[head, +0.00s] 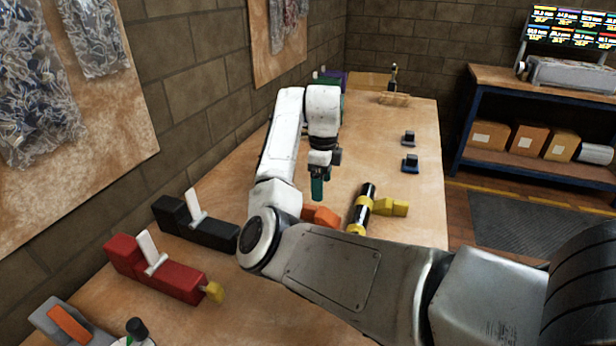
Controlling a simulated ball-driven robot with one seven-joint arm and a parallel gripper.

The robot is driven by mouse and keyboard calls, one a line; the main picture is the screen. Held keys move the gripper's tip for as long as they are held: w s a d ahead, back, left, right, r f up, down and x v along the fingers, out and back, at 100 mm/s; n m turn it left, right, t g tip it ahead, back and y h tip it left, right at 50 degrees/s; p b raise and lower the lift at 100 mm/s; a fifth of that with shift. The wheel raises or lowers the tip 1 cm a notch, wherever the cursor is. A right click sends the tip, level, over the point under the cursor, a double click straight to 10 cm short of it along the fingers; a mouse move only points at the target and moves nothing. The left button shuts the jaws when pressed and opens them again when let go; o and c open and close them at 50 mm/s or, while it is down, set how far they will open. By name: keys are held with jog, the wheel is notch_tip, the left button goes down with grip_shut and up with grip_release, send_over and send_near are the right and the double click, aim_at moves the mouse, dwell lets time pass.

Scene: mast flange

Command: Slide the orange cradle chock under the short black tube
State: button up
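The short black tube (362,207) with yellow bands lies on the wooden bench, pointing away from me. The orange cradle chock (322,216) sits just left of the tube, with a narrow strip between them. Its near left part is hidden behind my arm. My gripper (317,196), with dark green fingers, points down above and slightly behind the orange chock, left of the tube. The fingers overlap in this view, so I cannot tell their opening. I see nothing held in them.
A yellow chock (391,207) lies against or close to the tube's right side. A black clamp-like tool (195,222) and a red one (155,268) lie front left.

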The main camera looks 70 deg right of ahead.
aim_at(325, 214)
notch_tip(325, 214, down, 10)
jog(key=shift+f, duration=0.25)
dwell(0.3)
jog(key=shift+c, duration=0.5)
jog(key=c, duration=1)
jog(key=shift+s+r+p, duration=0.1)
jog(key=shift+s+p, duration=0.45)
jog(key=shift+s, duration=0.15)
jog(key=shift+s, duration=0.35)
jog(key=shift+s+d+p, duration=0.15)
jog(key=shift+s+p, duration=0.75)
jog(key=shift+s, duration=0.15)
jog(key=o, duration=1.2)
